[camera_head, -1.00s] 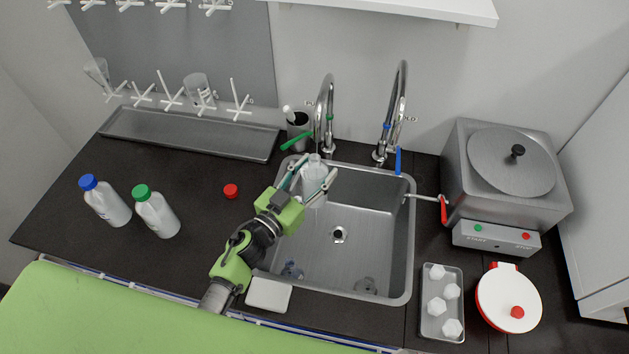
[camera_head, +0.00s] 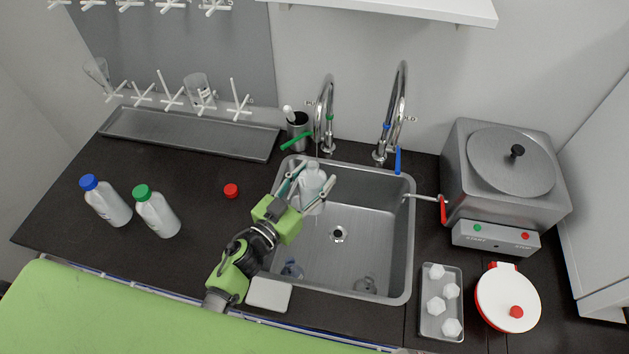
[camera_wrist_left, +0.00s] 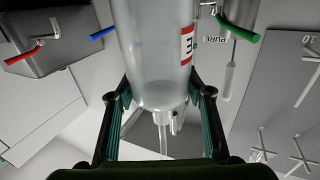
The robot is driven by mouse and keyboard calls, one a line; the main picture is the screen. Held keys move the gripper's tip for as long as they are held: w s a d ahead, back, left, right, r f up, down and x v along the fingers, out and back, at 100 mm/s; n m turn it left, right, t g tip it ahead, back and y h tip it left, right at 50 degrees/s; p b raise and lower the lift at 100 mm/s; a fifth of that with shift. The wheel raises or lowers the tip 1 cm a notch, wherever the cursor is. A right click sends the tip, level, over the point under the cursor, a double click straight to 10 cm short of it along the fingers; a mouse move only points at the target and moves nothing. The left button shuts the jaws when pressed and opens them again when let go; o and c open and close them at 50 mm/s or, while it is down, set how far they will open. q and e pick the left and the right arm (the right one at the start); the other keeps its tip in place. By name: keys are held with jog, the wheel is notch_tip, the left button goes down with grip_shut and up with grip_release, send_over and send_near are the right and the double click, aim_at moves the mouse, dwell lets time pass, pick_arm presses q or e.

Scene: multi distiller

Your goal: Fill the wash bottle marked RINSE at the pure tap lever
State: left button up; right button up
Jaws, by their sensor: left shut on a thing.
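My left gripper (camera_head: 315,178) is shut on a translucent wash bottle (camera_head: 312,174) over the left part of the sink. The bottle (camera_wrist_left: 155,50) fills the middle of the left wrist view between the fingers; part of a red-edged label shows, but its full word is not readable. The pure tap (camera_head: 328,105) stands behind the bottle, with its spout roughly above it. Its green pure tap lever (camera_head: 296,141) points left; it also shows in the left wrist view (camera_wrist_left: 238,28). A faint thin vertical line by the bottle may be water. The water level is unclear.
The sink (camera_head: 365,235) holds small clear items at its front. A second tap with a blue lever (camera_head: 398,160) stands to the right. A red cap (camera_head: 231,190) and two capped bottles (camera_head: 157,212) stand left. A steel distiller (camera_head: 510,175) stands right.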

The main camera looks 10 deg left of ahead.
aim_at(314, 191)
pick_arm(q)
jog(key=shift+s+r+p, duration=0.15)
jog(key=shift+s+p, duration=0.15)
jog(key=shift+s, duration=2.55)
